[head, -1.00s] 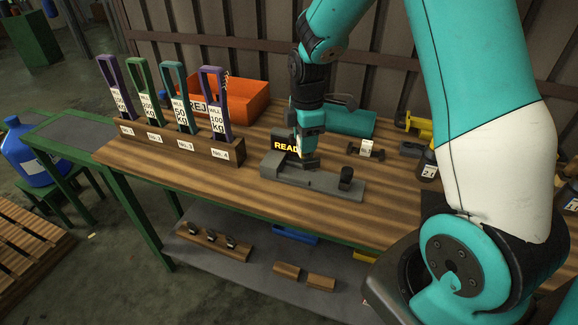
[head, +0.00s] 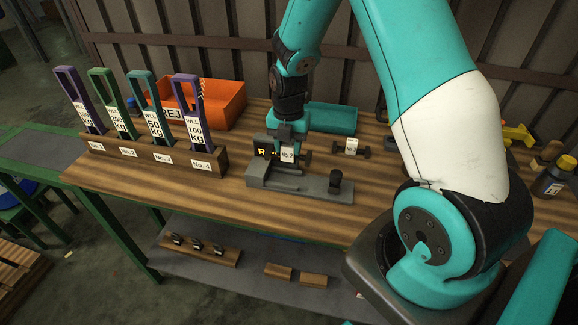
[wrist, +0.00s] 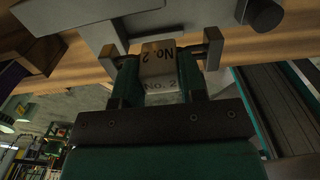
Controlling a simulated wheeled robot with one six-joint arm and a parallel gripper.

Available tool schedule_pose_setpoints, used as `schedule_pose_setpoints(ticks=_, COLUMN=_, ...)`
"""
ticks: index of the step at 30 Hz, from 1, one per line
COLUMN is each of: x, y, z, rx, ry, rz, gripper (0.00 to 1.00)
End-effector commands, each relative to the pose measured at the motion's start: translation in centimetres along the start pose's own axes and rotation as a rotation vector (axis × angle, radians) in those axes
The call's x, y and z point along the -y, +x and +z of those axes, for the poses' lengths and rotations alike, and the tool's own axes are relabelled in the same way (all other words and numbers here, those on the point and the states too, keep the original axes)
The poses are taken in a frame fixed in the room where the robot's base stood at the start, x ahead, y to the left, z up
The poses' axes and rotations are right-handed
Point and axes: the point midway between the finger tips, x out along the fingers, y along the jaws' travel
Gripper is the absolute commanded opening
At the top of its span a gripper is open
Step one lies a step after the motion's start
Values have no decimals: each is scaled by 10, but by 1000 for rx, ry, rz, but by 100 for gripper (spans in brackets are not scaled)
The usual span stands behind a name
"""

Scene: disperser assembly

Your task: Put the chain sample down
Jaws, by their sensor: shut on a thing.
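In the wrist view, the sample's tagged block (wrist: 158,62) sits between the fingers, with dark ends sticking out on both sides. In the head view, the sample appears at the rear of the grey test fixture (head: 312,188), near its small display (head: 262,152). I cannot tell whether it touches the fixture. A second dark sample (head: 351,149) with a white tag lies on the bench to the right; its tag is too small to read.
A wooden rack (head: 150,152) on the left holds several coloured tags with handles. An orange reject bin (head: 215,102) and a teal tray (head: 332,118) stand behind. A dark bottle (head: 553,178) and yellow part are at right. Bare bench (head: 215,190) lies in front of the rack.

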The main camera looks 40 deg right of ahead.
Motion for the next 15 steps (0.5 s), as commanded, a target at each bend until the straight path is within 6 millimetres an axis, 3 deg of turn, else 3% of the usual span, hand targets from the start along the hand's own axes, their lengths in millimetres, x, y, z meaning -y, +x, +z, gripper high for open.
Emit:
schedule_pose_setpoints(ticks=3, x=1, y=26, z=0, rx=-3, ry=2, rz=-3, gripper=0)
schedule_pose_setpoints(ticks=15, x=2, y=74, z=1, rx=-2, ry=5, rz=-2, gripper=0)
